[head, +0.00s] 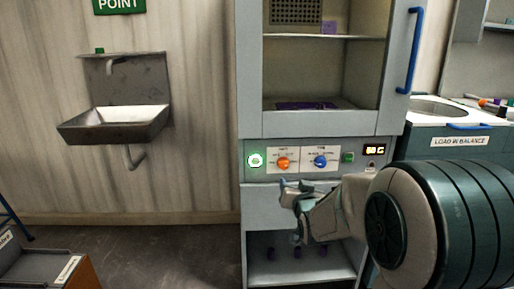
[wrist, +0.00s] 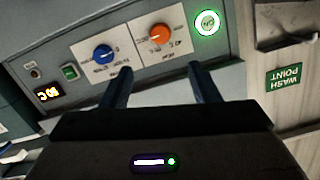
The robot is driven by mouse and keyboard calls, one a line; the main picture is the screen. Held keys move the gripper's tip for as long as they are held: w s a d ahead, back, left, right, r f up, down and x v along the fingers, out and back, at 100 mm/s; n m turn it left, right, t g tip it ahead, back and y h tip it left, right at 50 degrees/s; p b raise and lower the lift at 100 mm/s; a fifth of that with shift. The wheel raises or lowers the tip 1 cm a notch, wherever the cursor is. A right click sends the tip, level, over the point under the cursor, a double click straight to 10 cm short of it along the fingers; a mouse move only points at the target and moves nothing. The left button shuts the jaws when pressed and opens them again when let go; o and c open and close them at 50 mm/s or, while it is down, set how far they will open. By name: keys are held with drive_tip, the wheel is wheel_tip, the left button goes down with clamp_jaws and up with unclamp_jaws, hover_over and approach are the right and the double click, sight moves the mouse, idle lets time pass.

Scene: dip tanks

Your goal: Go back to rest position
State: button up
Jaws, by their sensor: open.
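My gripper (head: 283,186) is in front of the grey cabinet, just below its control panel (head: 300,159). In the wrist view my gripper (wrist: 160,70) shows two dark fingers, spread apart with nothing between them. The panel has an orange knob (head: 283,162) and a blue knob (head: 320,161). It also has a green lit round button (head: 255,160), a small green switch (head: 348,157) and an orange display (head: 375,150). The wrist view shows the panel upside down, with the orange knob (wrist: 159,33) and blue knob (wrist: 103,53) beyond the fingertips. I cannot tell whether the fingers touch the cabinet.
The cabinet's upper chamber has a blue handle (head: 410,50) at its right. A metal sink (head: 115,123) hangs on the left wall. A grey tray (head: 40,268) stands at lower left. A "load in balance" unit (head: 460,142) stands right. Floor (head: 165,255) left of the cabinet is clear.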

drive_tip(key=s+r+g+p, duration=0.4)
drive_tip(key=s+r+p, duration=0.3)
drive_tip(key=s+p, duration=0.2)
drive_tip(key=s+r+n+g+p, duration=0.1)
drive_tip(key=s+r+g+p, duration=0.4)
drive_tip(key=s+r+p, duration=0.3)
drive_tip(key=s+r+n+g+p, duration=0.1)
drive_tip(key=s+r+g+p, duration=0.3)
drive_tip(key=s+r+p, duration=0.4)
drive_tip(key=s+p, duration=0.3)
drive_tip(key=s, duration=0.4)
drive_tip(key=shift+s+a+r+g, duration=0.15)
drive_tip(key=shift+s+a+g, duration=0.05)
drive_tip(key=shift+a+g, duration=0.1)
